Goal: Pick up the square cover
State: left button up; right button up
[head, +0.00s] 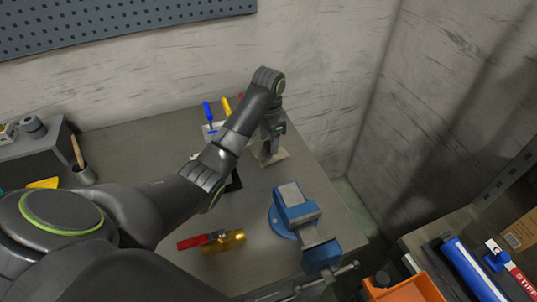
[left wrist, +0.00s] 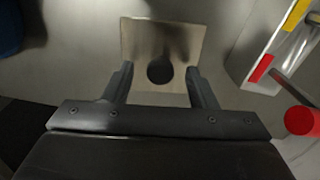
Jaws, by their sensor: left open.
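The square cover (left wrist: 180,36) is a flat beige-grey plate with a dark round spot or hole near its edge closest to my gripper. It lies on the workbench (head: 245,186). My left gripper (left wrist: 158,90) is open, with its two fingers over the near part of the cover, one toward each side. The fingers hold nothing. In the head view the cover (head: 277,158) shows below my left gripper (head: 268,143), near the back right of the bench. I cannot tell the height of the fingertips above it. My right gripper is not seen.
A blue vise (head: 297,205) stands at the bench's right edge. A holder with blue, yellow and red-handled tools (head: 208,112) is left of the gripper; part of it shows in the wrist view (left wrist: 262,68). The wall is close behind.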

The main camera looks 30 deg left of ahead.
pick_arm(q)
jog(key=shift+f, duration=0.55)
jog(key=shift+c, duration=0.4)
grip_shut()
jog(key=shift+r, duration=0.1)
